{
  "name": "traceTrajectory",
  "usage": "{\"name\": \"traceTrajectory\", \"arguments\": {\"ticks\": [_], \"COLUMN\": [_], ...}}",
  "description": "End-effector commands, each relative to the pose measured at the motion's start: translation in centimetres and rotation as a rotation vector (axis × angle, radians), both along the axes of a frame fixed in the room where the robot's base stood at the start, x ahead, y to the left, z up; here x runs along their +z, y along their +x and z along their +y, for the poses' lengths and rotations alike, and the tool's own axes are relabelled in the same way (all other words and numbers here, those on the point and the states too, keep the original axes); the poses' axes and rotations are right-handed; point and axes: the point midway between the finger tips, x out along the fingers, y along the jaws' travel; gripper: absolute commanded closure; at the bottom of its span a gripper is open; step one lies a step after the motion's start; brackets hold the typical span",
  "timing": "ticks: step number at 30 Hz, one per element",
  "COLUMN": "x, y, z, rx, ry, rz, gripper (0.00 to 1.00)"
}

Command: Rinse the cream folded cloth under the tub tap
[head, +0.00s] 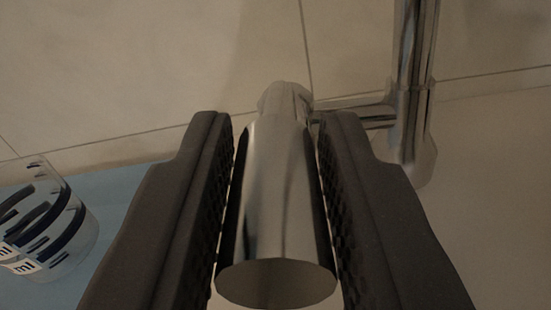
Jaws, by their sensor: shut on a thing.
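A chrome cylinder of the tub tap (275,200) fills the middle of the head view, its flat round end facing me. Whether it is a handle or a spout I cannot tell. My gripper (278,118) is shut on this cylinder, one dark ridged finger on each side of it. A thin chrome arm joins it at the far end to an upright chrome pipe (411,90) on the right. The cream folded cloth is not in view, and no running water shows.
A clear measuring cup (62,225) with dark bands and "ml" marks stands on a blue surface (110,205) at the left. A beige tiled wall (140,60) rises behind the tap. The pale surface (490,200) at the right looks clear.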

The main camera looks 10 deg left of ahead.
Motion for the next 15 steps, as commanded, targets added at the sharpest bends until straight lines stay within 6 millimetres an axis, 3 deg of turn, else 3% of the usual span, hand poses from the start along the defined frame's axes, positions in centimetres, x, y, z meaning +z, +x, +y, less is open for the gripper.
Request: {"name": "traceTrajectory", "arguments": {"ticks": [15], "x": [1.0], "y": [0.2], "z": [0.0], "rx": [-0.001], "ry": [0.003], "rz": [0.077], "gripper": [1.0]}}
